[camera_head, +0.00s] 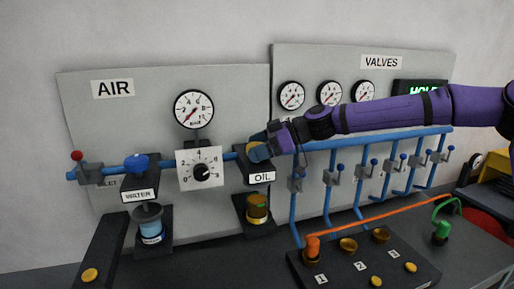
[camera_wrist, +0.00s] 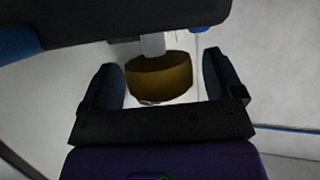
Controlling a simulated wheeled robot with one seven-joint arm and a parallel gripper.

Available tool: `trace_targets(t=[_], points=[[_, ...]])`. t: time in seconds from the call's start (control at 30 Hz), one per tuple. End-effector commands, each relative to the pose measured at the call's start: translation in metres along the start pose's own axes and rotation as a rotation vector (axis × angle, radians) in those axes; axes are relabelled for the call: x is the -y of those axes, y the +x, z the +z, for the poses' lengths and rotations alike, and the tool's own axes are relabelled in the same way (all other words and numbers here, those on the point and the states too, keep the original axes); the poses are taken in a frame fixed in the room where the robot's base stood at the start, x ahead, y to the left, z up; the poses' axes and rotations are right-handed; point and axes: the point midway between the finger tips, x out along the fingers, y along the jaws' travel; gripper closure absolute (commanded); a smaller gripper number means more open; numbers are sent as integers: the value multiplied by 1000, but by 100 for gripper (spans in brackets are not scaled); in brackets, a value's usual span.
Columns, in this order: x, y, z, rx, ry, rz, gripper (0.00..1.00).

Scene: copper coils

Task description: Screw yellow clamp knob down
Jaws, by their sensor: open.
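A dark yellow round knob (camera_wrist: 158,78) hangs on a pale stem between my gripper's fingers in the wrist view. A black block is beyond it. My gripper (camera_wrist: 163,88) is open, with one dark finger on each side and a visible gap to the knob. In the head view my gripper (camera_head: 258,149) is at the top of the black OIL block (camera_head: 262,166), where a little yellow (camera_head: 258,136) shows behind it. Most of the knob is hidden there by the fingers.
The blue pipe (camera_head: 225,157) runs behind my gripper. A dial (camera_head: 199,168) and the WATER unit (camera_head: 140,180) are left, and an amber bowl (camera_head: 257,208) hangs below. Blue valve pipes (camera_head: 327,200) are right. A bench block (camera_head: 335,270) bears an orange-hosed plug (camera_head: 313,247).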

Motion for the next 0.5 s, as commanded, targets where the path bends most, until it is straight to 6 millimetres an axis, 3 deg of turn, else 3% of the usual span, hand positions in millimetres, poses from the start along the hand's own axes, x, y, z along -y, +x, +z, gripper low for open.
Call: trace_targets(t=[0.03,0.23,0.5], points=[[0,0,0,0,0,0,18],[0,0,0,0,0,0,63],[0,0,0,0,6,16,63]])
